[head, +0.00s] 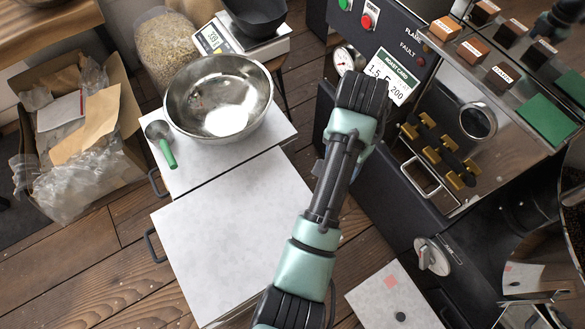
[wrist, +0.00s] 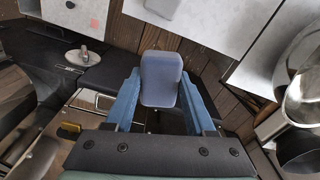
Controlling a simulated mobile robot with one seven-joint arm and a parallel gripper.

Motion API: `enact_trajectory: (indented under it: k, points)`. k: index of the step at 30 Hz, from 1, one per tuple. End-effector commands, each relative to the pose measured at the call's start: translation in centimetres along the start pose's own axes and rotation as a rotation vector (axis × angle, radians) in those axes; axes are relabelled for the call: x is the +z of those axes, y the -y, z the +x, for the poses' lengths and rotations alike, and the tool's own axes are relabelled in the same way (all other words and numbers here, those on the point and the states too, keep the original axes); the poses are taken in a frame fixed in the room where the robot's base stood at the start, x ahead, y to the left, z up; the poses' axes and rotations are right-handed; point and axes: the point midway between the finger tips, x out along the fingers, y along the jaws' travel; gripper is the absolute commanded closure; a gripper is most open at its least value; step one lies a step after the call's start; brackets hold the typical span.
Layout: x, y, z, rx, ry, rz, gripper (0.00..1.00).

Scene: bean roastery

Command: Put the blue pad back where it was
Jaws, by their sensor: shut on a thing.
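The blue pad (wrist: 162,80), a grey-blue block with rounded corners, sits upright between the two blue fingers of my gripper (wrist: 161,92) in the wrist view. The fingers are shut on it from both sides. Brown floorboards show behind the pad, so it is held up clear of any surface.
The dark roaster (head: 440,160) stands right, with wooden blocks on top. A pale surface (head: 365,300) bears a pink square (head: 391,281). A cluttered box (head: 128,160) stands left.

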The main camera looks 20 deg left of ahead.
Motion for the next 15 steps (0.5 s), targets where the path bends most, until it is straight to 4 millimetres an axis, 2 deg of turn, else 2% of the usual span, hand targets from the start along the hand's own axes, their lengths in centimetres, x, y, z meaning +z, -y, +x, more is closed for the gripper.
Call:
enact_trajectory:
  k: [1,6,15]
  points:
    - [-0.4,1.2,0.9,0.002,0.002,0.099,0.90]
    - [-1.0,3.8,2.0,0.018,0.011,0.486,0.90]
    - [2.4,8.6,4.2,0.038,0.021,1.112,0.90]
